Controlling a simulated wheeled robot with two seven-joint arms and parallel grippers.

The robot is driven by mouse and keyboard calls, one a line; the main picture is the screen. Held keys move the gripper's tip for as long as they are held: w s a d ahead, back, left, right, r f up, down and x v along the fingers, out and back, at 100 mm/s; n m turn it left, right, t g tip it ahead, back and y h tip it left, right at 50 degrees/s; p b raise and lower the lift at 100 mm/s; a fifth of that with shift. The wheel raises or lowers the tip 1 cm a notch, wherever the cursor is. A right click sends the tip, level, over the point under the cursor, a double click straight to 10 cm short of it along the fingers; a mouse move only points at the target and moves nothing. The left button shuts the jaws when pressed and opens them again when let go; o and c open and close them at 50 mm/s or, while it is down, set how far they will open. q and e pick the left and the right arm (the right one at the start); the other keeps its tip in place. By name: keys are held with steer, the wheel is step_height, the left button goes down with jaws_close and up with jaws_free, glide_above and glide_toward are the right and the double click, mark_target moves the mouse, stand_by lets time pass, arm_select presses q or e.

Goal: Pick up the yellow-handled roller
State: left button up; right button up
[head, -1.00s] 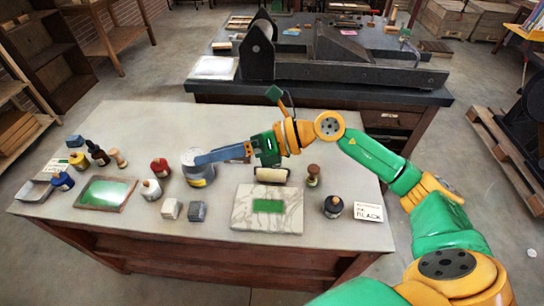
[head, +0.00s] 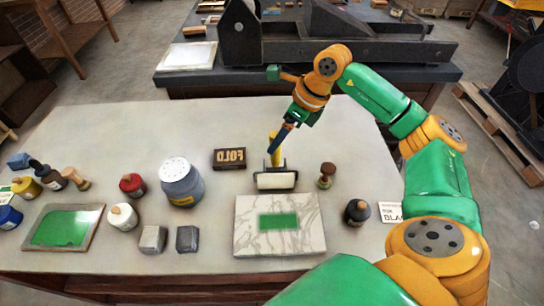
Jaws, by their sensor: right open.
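The yellow-handled roller lies on the pale tabletop just behind the marble slab. Its yellow handle (head: 274,149) points away from me and its pale roller head (head: 276,181) with a dark frame is at the near end. The jaws are open; whether the handle lies between the fingers I cannot tell. My left gripper is not in view.
A marble slab (head: 302,240) with a green patch lies in front of the roller. A dark FOLD block (head: 229,158) and a grey-blue can (head: 181,184) stand left. A wooden-knobbed stamp (head: 327,174) and a black bottle (head: 356,212) stand right. The back left tabletop is clear.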

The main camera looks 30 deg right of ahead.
mark_target(275, 155)
steer(key=p+x, duration=0.2)
steer(key=x, duration=0.4)
steer(key=shift+a+f, duration=0.15)
steer(key=shift+f, duration=0.05)
jaws_close()
steer(key=shift+r, duration=0.15)
